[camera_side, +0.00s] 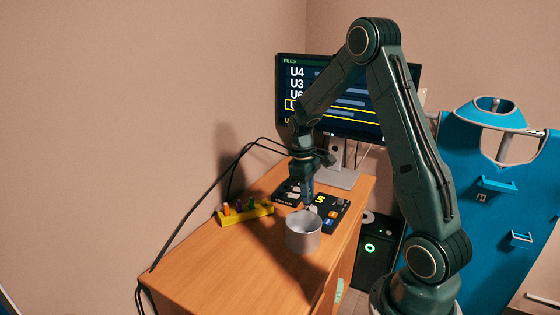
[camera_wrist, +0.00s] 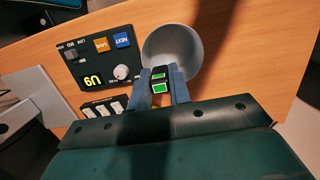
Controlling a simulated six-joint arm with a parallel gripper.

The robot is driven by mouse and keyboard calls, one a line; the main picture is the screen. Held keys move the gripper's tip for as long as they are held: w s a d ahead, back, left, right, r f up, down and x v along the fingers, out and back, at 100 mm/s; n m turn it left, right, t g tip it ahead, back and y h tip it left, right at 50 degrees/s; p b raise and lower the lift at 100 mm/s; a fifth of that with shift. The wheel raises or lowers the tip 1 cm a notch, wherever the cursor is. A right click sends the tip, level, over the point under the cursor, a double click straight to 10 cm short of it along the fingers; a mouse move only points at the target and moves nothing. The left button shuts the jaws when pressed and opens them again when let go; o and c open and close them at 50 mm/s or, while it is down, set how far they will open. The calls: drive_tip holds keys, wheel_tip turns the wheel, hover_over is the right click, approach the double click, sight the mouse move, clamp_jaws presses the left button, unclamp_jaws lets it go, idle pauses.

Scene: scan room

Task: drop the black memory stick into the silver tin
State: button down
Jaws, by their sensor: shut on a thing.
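The silver tin (camera_side: 303,238) stands upright on the wooden desk, close below and in front of my gripper (camera_side: 308,206). In the wrist view the tin (camera_wrist: 185,36) opens toward the camera, and the fingertips of my gripper (camera_wrist: 163,74) overlap its near rim. My gripper is shut on the black memory stick (camera_wrist: 160,77), which shows bright green patches between the fingers. The stick appears over the near part of the tin's mouth; its height above the rim is hard to tell. The inside of the tin is partly hidden by the fingers. The stick is too small to make out in the side view.
A black control panel (camera_wrist: 88,57) with a knob, buttons and a yellow display lies beside the tin. A yellow rack (camera_side: 250,217) with several coloured sticks stands to the left. A monitor (camera_side: 345,125) stands behind. The desk's front (camera_side: 210,275) is clear.

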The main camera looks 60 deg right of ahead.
sight(307, 208)
drive_tip(key=shift+f, duration=2.95)
drive_tip(key=c, duration=1.2)
unclamp_jaws()
drive_tip(key=shift+r, duration=0.1)
wheel_tip(307, 208, up, 14)
drive_tip(key=w, duration=0.2)
drive_tip(key=shift+f, duration=0.25)
